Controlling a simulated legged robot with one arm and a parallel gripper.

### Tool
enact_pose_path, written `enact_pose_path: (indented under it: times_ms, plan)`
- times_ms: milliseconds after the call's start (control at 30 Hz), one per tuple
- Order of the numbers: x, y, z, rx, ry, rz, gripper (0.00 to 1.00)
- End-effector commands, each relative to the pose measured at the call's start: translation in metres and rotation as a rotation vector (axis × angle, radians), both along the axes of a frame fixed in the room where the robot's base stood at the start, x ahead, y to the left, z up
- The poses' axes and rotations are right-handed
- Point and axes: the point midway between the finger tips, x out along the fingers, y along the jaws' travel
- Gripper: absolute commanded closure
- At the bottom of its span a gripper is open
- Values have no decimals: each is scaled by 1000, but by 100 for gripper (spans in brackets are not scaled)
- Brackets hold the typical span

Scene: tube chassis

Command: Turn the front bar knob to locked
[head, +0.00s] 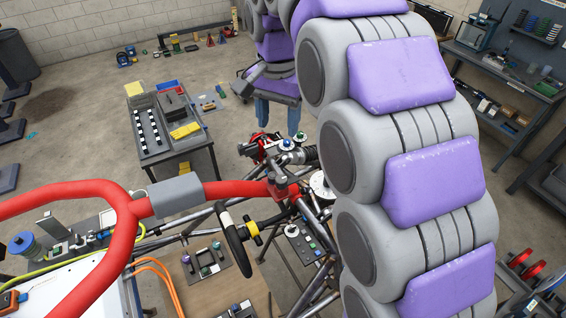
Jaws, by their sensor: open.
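The tube chassis (92,188) shows red padded bars at left and bare metal tubes in the centre. Small round knob-like parts sit near its far end: one with a blue top (286,144) and one with a dark top (300,136). A pale round disc (320,186) lies nearer, beside a red clamp (283,188). I cannot tell which part is the front bar knob, or how it is turned. My gripper (278,125) hangs at the upper middle, beyond the chassis, with two blue fingers apart and nothing seen between them. My thick purple-grey arm hides the right side of the chassis.
A black steering wheel (234,240) and a small control panel (300,242) are near the centre. A grey cart (180,160) with bins stands beyond at left. A workbench (520,85) is at far right. Open concrete floor lies around the cart.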

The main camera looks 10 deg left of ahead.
Motion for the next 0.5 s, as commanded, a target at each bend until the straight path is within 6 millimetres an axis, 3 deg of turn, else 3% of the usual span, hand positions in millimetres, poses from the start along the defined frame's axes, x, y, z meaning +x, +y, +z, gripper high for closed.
enact_pose_path:
  times_ms: [500]
  plan:
    - [0,7,-60,-7,6,1,42]
